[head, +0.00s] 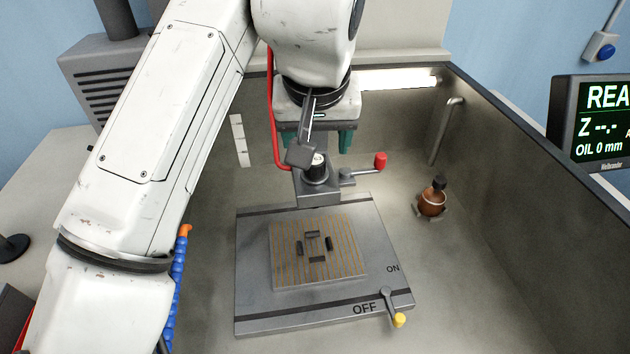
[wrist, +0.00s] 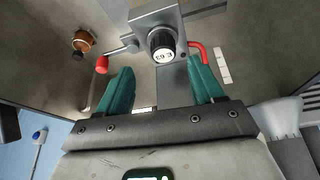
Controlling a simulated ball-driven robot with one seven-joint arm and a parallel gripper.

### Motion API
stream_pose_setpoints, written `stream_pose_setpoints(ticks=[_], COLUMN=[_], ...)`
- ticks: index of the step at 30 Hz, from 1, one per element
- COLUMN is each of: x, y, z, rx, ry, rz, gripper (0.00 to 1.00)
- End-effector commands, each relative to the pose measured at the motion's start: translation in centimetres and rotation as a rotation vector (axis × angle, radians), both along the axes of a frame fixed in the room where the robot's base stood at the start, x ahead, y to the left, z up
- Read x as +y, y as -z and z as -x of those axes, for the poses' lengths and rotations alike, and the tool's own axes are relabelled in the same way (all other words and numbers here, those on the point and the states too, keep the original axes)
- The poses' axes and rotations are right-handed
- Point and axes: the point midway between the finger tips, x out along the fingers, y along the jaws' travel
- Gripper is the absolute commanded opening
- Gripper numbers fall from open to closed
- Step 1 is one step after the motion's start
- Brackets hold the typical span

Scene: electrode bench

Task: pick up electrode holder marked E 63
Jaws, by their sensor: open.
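The electrode holder (wrist: 163,42), a short black cylinder with a white end label, sits in a grey chuck block. The label shows upside down in the wrist view and appears to read E 63.
A red-knobbed lever (head: 380,160) sticks out right of the block. A grey plate (head: 255,310) marked OFF and ON, with a yellow-knobbed lever (head: 398,319), lies in front. A brown round object (head: 431,204) stands right. Tank walls (head: 540,165) enclose the area.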

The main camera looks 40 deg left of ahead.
Motion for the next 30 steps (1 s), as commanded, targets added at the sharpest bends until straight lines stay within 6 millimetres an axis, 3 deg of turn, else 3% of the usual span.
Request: stream_pose_setpoints(ticks=[15,25,30], x=[1.7,1.8,1.8], y=[4.8,5.0,5.1], z=[-1.4,-1.6,-1.6], rx=[0.000,-0.001,-0.001], ry=[0.001,0.001,0.001], rz=[-0.002,0.000,0.000], gripper=[0.67,0.67,0.52])
